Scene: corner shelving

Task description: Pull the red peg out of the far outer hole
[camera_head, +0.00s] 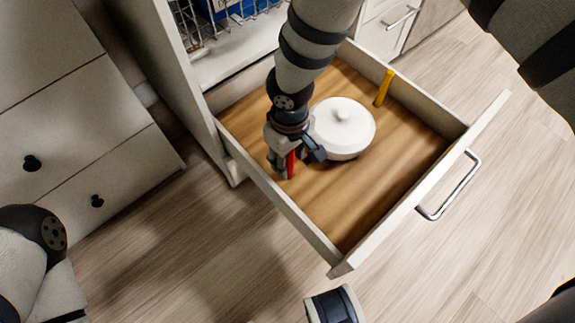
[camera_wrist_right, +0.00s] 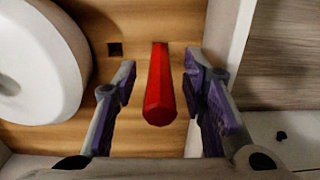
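The red peg (camera_head: 291,165) stands at the near left side of the open drawer, mostly hidden by my right gripper (camera_head: 295,158). In the right wrist view the red peg (camera_wrist_right: 158,85) points up toward the camera from the wooden drawer floor. The fingers of my right gripper (camera_wrist_right: 160,72) are spread on both sides of it, with a visible gap on each side. The peg's foot is at the floor; its hole cannot be made out. An empty square hole (camera_wrist_right: 115,49) lies to its left.
A white lidded pot (camera_head: 342,130) stands in the drawer close beside the right gripper. A yellow peg (camera_head: 383,88) stands near the far drawer wall. The drawer's white side wall (camera_wrist_right: 232,35) is close to the right finger. The drawer's front part is clear.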

